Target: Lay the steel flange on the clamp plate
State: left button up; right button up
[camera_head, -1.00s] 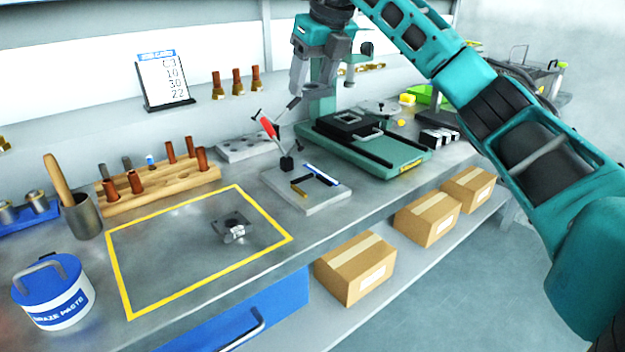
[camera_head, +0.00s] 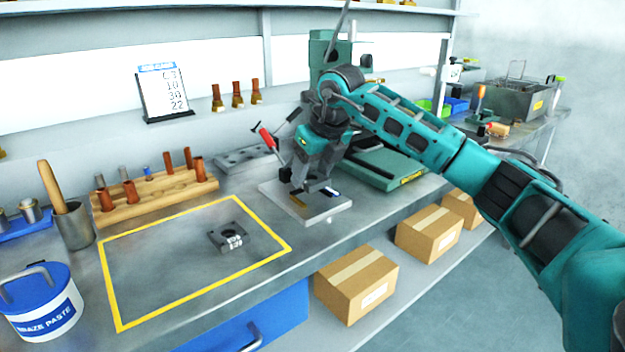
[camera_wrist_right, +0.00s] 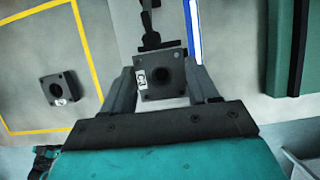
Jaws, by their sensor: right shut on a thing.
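My right gripper (camera_head: 306,186) is low over the clamp plate (camera_head: 328,213), a light grey plate with a red-handled toggle clamp (camera_head: 268,139), a blue strip and a brass strip. In the right wrist view, the gripper (camera_wrist_right: 163,82) is shut on a dark square flange (camera_wrist_right: 160,66) with a round centre hole and a white label. The plate (camera_wrist_right: 232,50) shows beneath it, with the black clamp arm just beyond the flange. I cannot tell whether the flange touches the plate. In the head view, the held flange is mostly hidden. My left gripper is out of view.
A similar flange (camera_head: 231,238) lies inside the yellow outline on the bench. A wooden rack (camera_head: 155,195) with copper pieces, a grey cup (camera_head: 75,226) and a braze paste tub (camera_head: 42,308) stand left. A green press base (camera_head: 395,172) sits right of the plate.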

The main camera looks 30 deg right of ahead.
aim_at(312, 181)
jog(key=shift+f, duration=0.9)
jog(key=shift+f+b, duration=0.3)
jog(key=shift+f, duration=0.25)
